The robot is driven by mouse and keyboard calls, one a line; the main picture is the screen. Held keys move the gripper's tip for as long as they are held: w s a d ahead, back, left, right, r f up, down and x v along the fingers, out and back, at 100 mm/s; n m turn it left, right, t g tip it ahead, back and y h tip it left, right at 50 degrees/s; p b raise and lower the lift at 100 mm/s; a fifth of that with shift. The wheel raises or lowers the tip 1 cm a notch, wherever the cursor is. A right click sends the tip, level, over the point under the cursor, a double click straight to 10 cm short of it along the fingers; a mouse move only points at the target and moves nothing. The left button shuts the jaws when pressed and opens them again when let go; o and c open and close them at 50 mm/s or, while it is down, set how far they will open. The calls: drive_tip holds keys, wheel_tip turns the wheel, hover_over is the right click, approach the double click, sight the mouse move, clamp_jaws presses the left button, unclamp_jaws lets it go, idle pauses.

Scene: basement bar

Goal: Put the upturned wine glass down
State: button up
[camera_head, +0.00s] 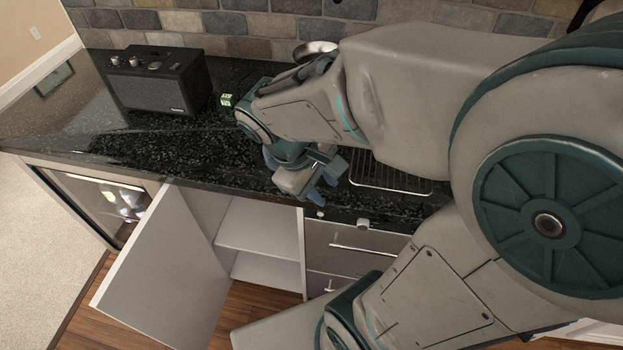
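My gripper (329,185) is over the front part of the dark speckled counter (180,160), near its front edge. Its blue fingers look spread, but the view is too small to tell whether anything thin or clear is between them. I cannot make out an upturned wine glass anywhere. My arm covers much of the right side and could hide it.
A black speaker box (160,80), a small green-and-white box (227,99), a metal bowl (315,50) and a wire rack (390,178) are on the counter. An open cabinet door (155,265) juts out below. The left-middle counter is clear.

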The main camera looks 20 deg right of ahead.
drive_tip(key=a+r+m+t+y, duration=0.1)
drive_tip(key=m, duration=0.1)
drive_tip(key=s+r+m+t+y, duration=0.1)
drive_tip(key=m+y, duration=0.1)
drive_tip(key=a+r+m+t+y, duration=0.1)
drive_tip(key=r+m, duration=0.1)
drive_tip(key=shift+s+a+t+y, duration=0.2)
drive_tip(key=shift+a+t+y, duration=0.1)
drive_tip(key=shift+a+t, duration=0.1)
drive_tip(key=shift+o, duration=0.3)
